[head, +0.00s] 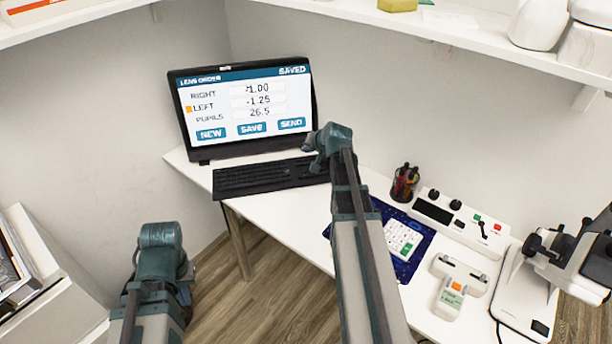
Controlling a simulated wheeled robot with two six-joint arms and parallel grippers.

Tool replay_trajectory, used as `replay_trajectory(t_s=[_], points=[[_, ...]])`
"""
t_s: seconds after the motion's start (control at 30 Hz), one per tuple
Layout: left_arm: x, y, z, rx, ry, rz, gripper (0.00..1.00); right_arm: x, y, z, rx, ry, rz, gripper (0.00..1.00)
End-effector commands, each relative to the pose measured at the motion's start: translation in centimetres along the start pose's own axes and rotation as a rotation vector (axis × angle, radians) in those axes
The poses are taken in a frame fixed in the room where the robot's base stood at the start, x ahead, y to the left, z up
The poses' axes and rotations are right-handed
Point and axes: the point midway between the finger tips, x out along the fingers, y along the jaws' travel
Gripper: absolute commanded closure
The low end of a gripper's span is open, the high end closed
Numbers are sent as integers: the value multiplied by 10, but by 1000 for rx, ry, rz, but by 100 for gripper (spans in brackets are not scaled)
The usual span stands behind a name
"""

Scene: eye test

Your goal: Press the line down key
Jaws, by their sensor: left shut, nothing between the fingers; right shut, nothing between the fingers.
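The monitor (250,103) shows a lens order page with rows right -1.00, left -1.25 and pupils 26.5. An orange marker stands beside the left row, and "saved" shows at the top right. The black keyboard (262,179) lies in front of the monitor. A white keypad (401,238) lies on a dark blue mat (410,268), right of my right arm. The key labels are too small to read. My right gripper (311,146) is shut and empty, seen over the keyboard's right end; contact cannot be told. My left arm is at the lower left; its fingers are hidden.
On the white desk (290,222) are a pen cup (404,184), a control box (462,222), a small white device (450,298) and a microscope-like instrument (535,290). Shelves run above. The desk's front edge is bare left of my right arm.

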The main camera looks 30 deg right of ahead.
Motion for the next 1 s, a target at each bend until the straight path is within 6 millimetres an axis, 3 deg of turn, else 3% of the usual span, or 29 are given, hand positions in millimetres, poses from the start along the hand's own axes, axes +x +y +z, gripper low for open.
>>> replay_trajectory(t_s=[0.37,1.0], points=[[11,1,-1,0,0,0,100,8,6,6,-2,-2,1,100],[86,8,-5,1,0,0,100,60,44,44,-2,-2,1,100]])
